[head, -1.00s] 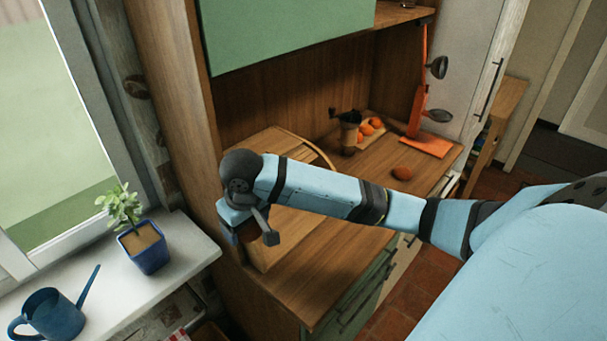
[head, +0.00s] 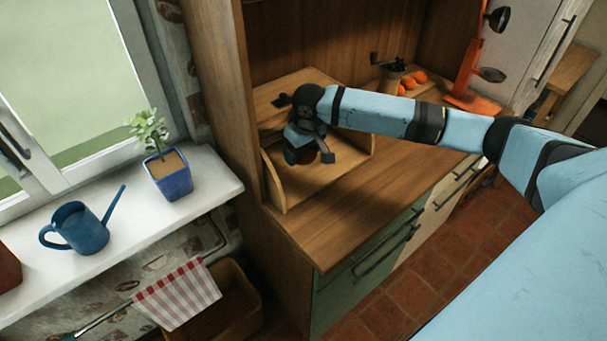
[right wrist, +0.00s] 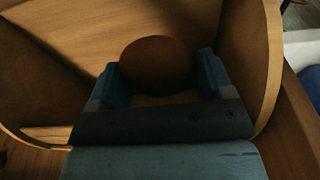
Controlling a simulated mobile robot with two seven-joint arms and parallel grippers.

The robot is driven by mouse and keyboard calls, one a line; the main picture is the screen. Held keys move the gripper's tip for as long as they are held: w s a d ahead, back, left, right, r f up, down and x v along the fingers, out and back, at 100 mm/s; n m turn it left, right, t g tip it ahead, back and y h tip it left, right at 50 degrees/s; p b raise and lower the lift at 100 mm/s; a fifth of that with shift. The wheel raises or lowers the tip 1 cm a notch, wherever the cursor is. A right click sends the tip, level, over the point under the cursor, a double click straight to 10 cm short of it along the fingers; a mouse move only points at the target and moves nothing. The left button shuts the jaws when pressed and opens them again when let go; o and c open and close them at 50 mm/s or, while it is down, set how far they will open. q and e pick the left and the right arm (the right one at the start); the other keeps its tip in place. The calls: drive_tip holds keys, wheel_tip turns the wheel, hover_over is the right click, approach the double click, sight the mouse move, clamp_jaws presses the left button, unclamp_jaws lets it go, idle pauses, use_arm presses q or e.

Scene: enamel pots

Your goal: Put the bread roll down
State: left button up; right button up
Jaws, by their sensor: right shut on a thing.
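The bread roll (right wrist: 157,64) is a dark brown, rounded thing between the two blue fingers of my right gripper (right wrist: 159,76) in the right wrist view. My right gripper (head: 308,156) is shut on it. In the head view the gripper is at the open front of a wooden bin (head: 274,184) on the counter, with only a bit of the roll (head: 301,157) showing. The bin's curved side walls (right wrist: 268,60) stand on both sides of the roll. I cannot tell whether the roll touches the bin floor. My left gripper is not in view.
The wooden counter (head: 345,222) is clear in front of the bin. Oranges (head: 417,77) and an orange stand (head: 470,98) are at the back right. A potted plant (head: 173,181) and a blue watering can (head: 80,228) stand on the white windowsill (head: 215,172) at left.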

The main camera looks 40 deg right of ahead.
sight(307, 154)
wheel_tip(307, 154, down, 9)
drive_tip(key=shift+f, duration=0.2)
idle(0.3)
drive_tip(key=shift+s, duration=0.1)
drive_tip(key=o, duration=1)
drive_tip(key=shift+f, duration=0.1)
drive_tip(key=r, duration=0.4)
drive_tip(key=s+r, duration=0.1)
drive_tip(key=r, duration=0.7)
drive_tip(key=shift+s+r, duration=0.1)
drive_tip(key=shift+s, duration=0.25)
drive_tip(key=shift+s, duration=0.1)
